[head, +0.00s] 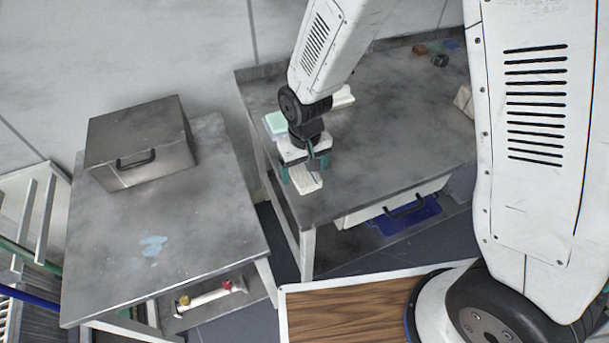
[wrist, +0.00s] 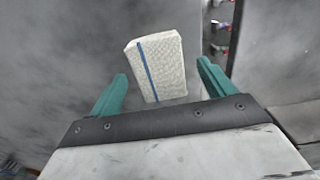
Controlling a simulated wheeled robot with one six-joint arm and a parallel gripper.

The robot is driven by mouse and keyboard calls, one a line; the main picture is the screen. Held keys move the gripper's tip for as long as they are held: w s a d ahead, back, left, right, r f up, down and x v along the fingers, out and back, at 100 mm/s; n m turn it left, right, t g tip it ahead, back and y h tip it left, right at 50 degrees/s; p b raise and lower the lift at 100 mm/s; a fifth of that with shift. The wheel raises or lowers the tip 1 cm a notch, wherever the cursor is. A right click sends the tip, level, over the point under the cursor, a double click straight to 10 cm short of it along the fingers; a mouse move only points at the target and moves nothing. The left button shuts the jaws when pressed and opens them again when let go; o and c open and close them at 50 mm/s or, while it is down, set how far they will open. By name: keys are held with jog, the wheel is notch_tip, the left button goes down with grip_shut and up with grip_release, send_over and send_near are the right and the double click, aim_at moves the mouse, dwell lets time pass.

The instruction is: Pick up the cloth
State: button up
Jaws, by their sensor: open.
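The cloth (wrist: 158,66) is a folded white textured pad with a blue stripe. In the wrist view it lies between and a little beyond the two teal fingers of my gripper (wrist: 160,88), with gaps on both sides. In the head view the cloth (head: 308,180) lies near the left front edge of the right-hand grey table (head: 370,165). My gripper (head: 306,172) is over it, open and empty, and hides part of it. I cannot tell the height between the fingers and the cloth.
A pale green block (head: 275,122) and a white item (head: 343,97) lie close behind my gripper. Small items (head: 440,60) stand at the table's far end. A second table (head: 185,225) with a metal box (head: 140,145) stands left, across a gap.

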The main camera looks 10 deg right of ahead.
jog(key=shift+f, duration=0.95)
jog(key=shift+c, duration=0.3)
jog(key=c, duration=1)
jog(key=shift+r, duration=0.1)
